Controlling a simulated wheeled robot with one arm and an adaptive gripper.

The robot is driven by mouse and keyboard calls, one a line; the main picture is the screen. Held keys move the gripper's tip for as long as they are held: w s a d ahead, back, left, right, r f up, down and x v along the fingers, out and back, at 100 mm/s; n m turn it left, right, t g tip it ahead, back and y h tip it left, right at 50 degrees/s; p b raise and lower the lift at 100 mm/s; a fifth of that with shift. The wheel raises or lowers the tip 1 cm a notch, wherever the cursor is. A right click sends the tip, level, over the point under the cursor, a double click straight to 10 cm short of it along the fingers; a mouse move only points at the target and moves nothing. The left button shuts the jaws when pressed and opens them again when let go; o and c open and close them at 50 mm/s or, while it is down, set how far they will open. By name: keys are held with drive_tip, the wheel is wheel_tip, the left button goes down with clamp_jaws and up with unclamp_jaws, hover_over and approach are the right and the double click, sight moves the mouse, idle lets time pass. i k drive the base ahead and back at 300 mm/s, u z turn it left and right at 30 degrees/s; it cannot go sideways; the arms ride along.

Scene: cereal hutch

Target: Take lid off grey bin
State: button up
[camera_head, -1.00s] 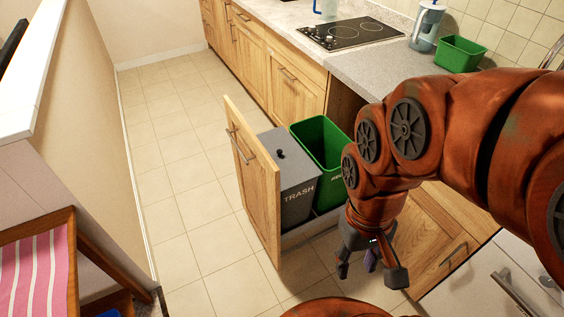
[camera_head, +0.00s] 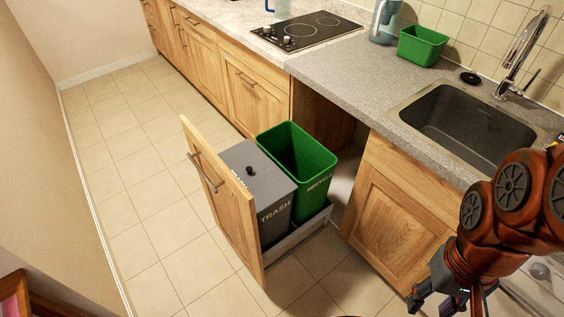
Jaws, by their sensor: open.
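The grey bin (camera_head: 277,213), marked TRASH, stands in a pulled-out drawer behind a wooden front. Its grey lid (camera_head: 262,178) lies on top, with a small black knob (camera_head: 249,171) in the middle. My gripper (camera_head: 447,306) is at the lower right, to the right of the bin and well apart from it. Its dark fingers are spread and empty, partly cut off by the bottom edge of the picture.
An open green recycling bin (camera_head: 297,158) stands right beside the grey bin. The wooden drawer front (camera_head: 226,208) is on the left. A closed cabinet door (camera_head: 392,219) is between the drawer and my arm. The tiled floor (camera_head: 170,232) on the left is clear.

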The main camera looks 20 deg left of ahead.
sight(267, 183)
drive_tip(key=z, duration=0.05)
drive_tip(key=i, duration=0.85)
drive_tip(key=u, duration=3.05)
